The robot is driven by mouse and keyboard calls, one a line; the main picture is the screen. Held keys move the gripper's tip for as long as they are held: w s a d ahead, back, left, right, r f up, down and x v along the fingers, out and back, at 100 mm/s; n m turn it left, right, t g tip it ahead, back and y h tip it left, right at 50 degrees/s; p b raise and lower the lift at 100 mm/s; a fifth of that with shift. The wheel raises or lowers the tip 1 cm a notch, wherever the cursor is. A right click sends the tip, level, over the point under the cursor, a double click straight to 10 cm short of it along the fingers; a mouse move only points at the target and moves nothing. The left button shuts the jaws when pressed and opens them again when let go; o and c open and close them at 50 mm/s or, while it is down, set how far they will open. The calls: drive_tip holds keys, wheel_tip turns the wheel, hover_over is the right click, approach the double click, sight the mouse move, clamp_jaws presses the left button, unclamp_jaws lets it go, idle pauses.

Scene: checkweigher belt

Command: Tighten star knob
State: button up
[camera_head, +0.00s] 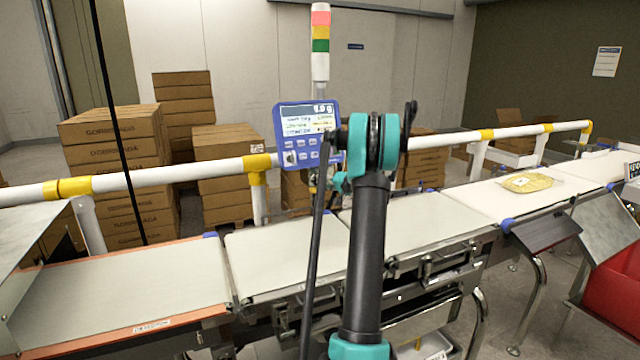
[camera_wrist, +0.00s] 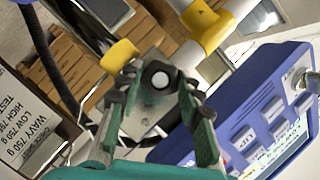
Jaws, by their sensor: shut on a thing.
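In the head view my gripper (camera_head: 338,183) is partly visible just below the blue display unit (camera_head: 297,150); the knob cannot be made out there.
The blue display also stands close to the right finger in the wrist view (camera_wrist: 235,115). A white guard rail (camera_head: 150,177) with yellow joints (camera_head: 258,163) runs behind the belts (camera_head: 120,290). A signal tower (camera_head: 320,45) rises above the display. A yellow bag (camera_head: 527,182) lies on the right-hand belt.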

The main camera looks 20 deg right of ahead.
drive_tip(key=m+t+y, duration=0.1)
drive_tip(key=m, duration=0.2)
drive_tip(key=shift+d+f+m, duration=0.1)
drive_tip(key=shift+m, duration=0.2)
drive_tip(key=m+t+y, duration=0.1)
drive_tip(key=m, duration=0.2)
drive_tip(key=shift+m+t, duration=0.3)
drive_tip(key=shift+m, duration=0.1)
drive_tip(key=shift+f+m, duration=0.1)
drive_tip(key=shift+m, duration=0.2)
drive_tip(key=o, duration=1.1)
drive_tip(key=shift+o, duration=0.2)
drive_tip(key=v, duration=1.2)
